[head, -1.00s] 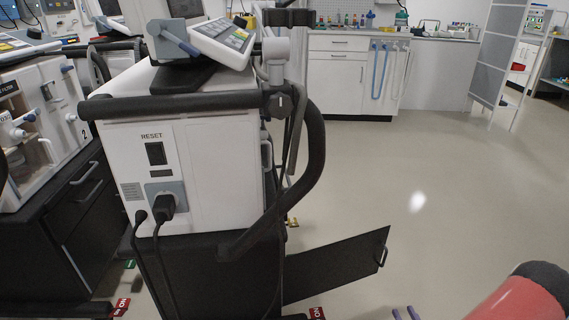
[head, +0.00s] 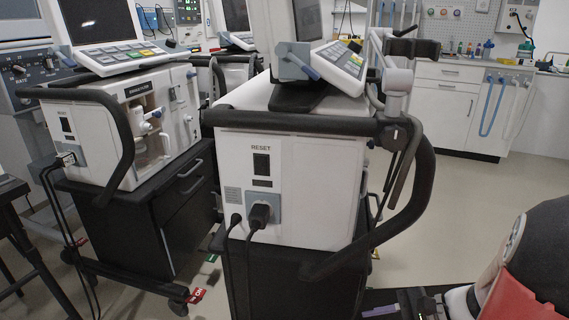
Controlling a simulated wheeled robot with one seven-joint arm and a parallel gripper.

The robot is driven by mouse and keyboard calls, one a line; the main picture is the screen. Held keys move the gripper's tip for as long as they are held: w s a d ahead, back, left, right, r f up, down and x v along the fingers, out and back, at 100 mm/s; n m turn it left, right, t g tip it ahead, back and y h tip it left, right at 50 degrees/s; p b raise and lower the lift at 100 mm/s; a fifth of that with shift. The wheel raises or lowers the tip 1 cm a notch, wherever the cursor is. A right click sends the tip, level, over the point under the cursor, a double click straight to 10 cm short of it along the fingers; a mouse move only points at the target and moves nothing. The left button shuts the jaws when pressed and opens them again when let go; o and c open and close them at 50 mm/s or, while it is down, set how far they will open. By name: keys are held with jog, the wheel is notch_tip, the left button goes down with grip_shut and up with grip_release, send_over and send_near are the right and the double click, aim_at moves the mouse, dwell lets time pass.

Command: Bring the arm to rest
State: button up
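My arm, with red and black links, enters at the bottom right and reaches left along the lower edge. My gripper (head: 402,306) shows only in part at the bottom edge, beside the nearest ventilator cart, with a purple finger part and dark body in view. Its fingertips are not clear, so I cannot tell whether it is open or shut. I see nothing held in it. The nearest ventilator (head: 305,195) is a white box marked RESET, with a black plug in its back and a black handle bar round its top. It stands on a black cart.
A second ventilator (head: 160,125) on a black cart (head: 150,225) stands at the left, with cables hanging behind it. A white cabinet (head: 445,105) with blue hoses stands at the back right. Open floor (head: 480,195) lies between it and the nearest cart.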

jog(key=s+a+r+n+t+h, duration=0.1)
jog(key=s+a+r+n+h, duration=0.2)
jog(key=r+n+h, duration=0.2)
jog(key=s+a+r+n+h, duration=0.3)
jog(key=r+n+h, duration=0.3)
jog(key=n, duration=0.3)
jog(key=shift+s+r+t, duration=0.4)
jog(key=shift+s+r, duration=0.2)
jog(key=shift+r, duration=0.25)
